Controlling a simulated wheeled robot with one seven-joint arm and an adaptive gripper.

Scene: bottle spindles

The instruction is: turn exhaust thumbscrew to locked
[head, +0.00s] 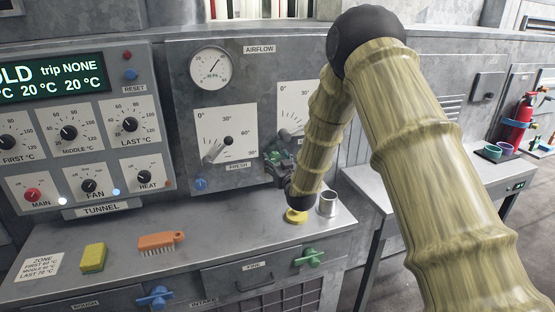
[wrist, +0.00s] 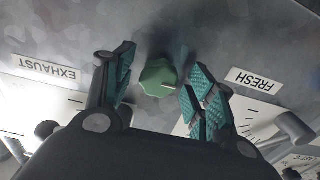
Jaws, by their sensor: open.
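A green thumbscrew (wrist: 158,77) with a pale mark on its face sits on the grey panel, between the EXHAUST label (wrist: 47,68) and the FRESH label (wrist: 255,81), which appear upside down in the wrist view. My gripper (wrist: 161,70) is open, with one teal-padded finger on each side of the thumbscrew and a gap visible on the left. Whether the right finger touches it I cannot tell. In the head view my gripper (head: 279,160) is at the panel right of the FRESH label, and it hides the thumbscrew. The exhaust dial (head: 296,98) is partly behind my arm.
The fresh dial (head: 225,137) has a lever and a blue thumbscrew (head: 200,184) below it. On the bench below are a yellow round object (head: 296,216), a metal cup (head: 327,204), an orange brush (head: 161,241) and a yellow sponge (head: 93,257).

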